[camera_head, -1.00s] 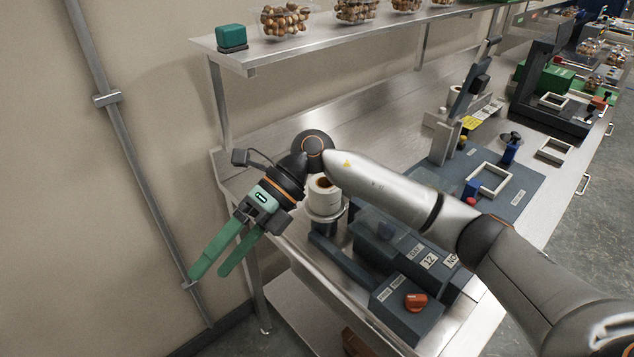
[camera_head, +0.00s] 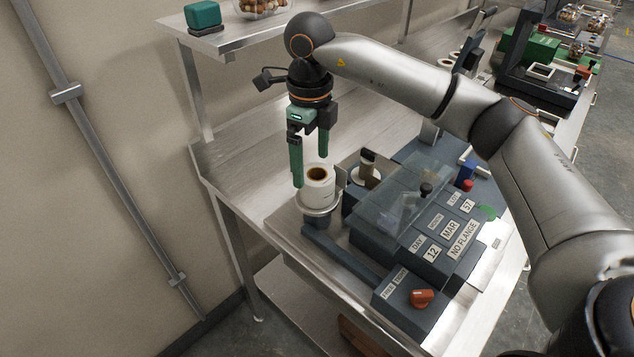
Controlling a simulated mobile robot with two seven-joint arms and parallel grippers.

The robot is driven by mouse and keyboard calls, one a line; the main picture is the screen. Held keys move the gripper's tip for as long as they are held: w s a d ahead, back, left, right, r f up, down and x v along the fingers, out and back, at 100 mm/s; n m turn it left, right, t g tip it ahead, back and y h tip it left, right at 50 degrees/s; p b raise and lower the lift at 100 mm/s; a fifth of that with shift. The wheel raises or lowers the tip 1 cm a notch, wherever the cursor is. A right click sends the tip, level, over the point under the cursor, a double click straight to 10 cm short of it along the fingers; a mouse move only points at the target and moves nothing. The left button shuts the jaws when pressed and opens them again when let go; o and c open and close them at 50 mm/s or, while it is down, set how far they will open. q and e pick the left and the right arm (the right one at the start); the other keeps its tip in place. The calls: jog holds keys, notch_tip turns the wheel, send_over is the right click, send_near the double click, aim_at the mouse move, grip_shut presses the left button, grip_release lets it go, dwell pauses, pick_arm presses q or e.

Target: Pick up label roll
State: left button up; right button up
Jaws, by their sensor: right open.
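A white label roll (camera_head: 317,188) with a brown core stands upright on a round metal holder (camera_head: 317,208) at the left end of the labelling machine (camera_head: 385,240). My right gripper (camera_head: 311,170) points down with its two green fingers apart. It is empty. One finger is at the left of the roll; the other is behind the roll's top edge as seen from here. I cannot tell whether either finger touches the roll. My left gripper is not in view.
The machine has a clear cover (camera_head: 400,195), date plates and an orange knob (camera_head: 421,298). A shelf (camera_head: 240,38) above the bench carries a teal box (camera_head: 202,15) and a clear tray of round brown items. The bench left of the roll (camera_head: 250,165) is clear.

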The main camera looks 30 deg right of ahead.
aim_at(315, 182)
jog(key=shift+s+d+f+p, duration=0.15)
jog(key=shift+f+p, duration=0.1)
jog(key=shift+f, duration=1.25)
jog(key=shift+d+f+p, duration=0.1)
jog(key=shift+f+p, duration=0.15)
jog(key=shift+f, duration=1.2)
jog(key=c, duration=1.2)
jog(key=shift+r, duration=0.1)
jog(key=shift+c, duration=0.2)
